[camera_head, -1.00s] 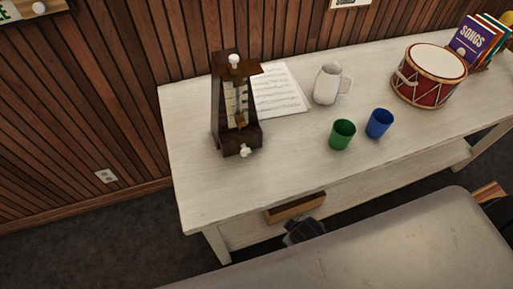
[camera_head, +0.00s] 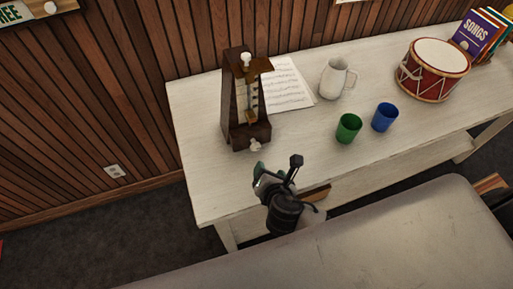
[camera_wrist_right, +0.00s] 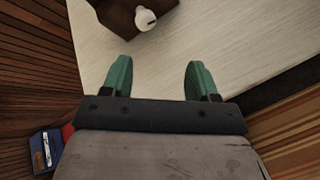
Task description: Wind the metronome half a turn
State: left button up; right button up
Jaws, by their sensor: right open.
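The metronome (camera_head: 240,105) is a dark wooden pyramid standing upright near the left end of the white table. Its pale winding key (camera_head: 256,145) sticks out low on the front face. In the right wrist view the key (camera_wrist_right: 145,19) is a white knob at the top, ahead of the fingers and apart from them. My right gripper (camera_head: 277,174) is over the table's front edge, in front of the key. It is open and empty, with green fingertips apart in the wrist view (camera_wrist_right: 155,80). My left gripper is not in view.
On the white table (camera_head: 210,165), sheet music (camera_head: 288,88) lies behind the metronome. A white pitcher (camera_head: 337,78), green cup (camera_head: 348,128), blue cup (camera_head: 384,117) and red drum (camera_head: 432,72) stand to the right. A drawer (camera_head: 316,194) shows at the front beside my right gripper.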

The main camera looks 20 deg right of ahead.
aim_at(256, 148)
jog(key=n, duration=0.2)
jog(key=w+n+t, duration=0.1)
jog(key=n, duration=0.1)
jog(key=f+n, duration=0.1)
jog(key=n, duration=0.1)
jog(key=shift+w+a+t+y, duration=0.2)
jog(key=shift+w+t+y, duration=0.15)
jog(key=shift+t+y, duration=0.05)
jog(key=x, duration=1)
jog(key=shift+w+a+f, duration=0.1)
jog(key=shift+w, duration=0.1)
jog(key=c, duration=0.9)
